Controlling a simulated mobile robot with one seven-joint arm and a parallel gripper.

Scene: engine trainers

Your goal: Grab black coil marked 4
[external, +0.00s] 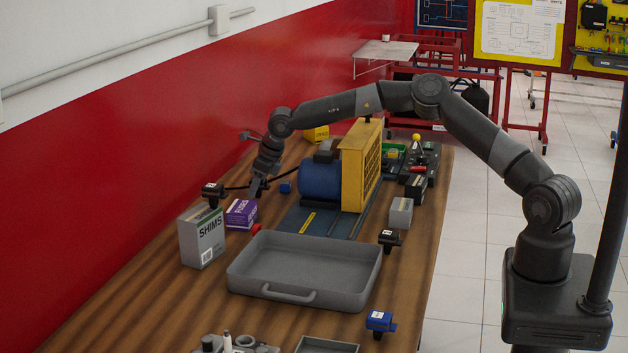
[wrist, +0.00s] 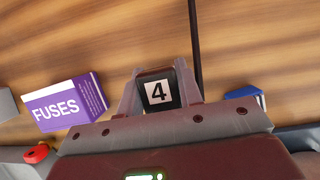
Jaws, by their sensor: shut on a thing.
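The black coil marked 4 (wrist: 159,91) sits between the two fingers of my gripper (wrist: 162,88) in the wrist view, its white label with the black 4 facing the camera. The fingers are closed against its sides. In the external view my gripper (external: 258,188) points down over the far left part of the workbench, just behind the purple fuses box (external: 241,213). The coil in it cannot be made out clearly there. The fuses box also shows left of my gripper in the wrist view (wrist: 68,103).
A grey shims box (external: 202,237) and a grey tray (external: 305,268) stand nearer on the bench. A blue motor with a yellow guard (external: 361,165) is right of my gripper. Another black part (external: 389,238) and a blue part (external: 380,321) lie along the right edge. The red wall (external: 150,150) is close on the left.

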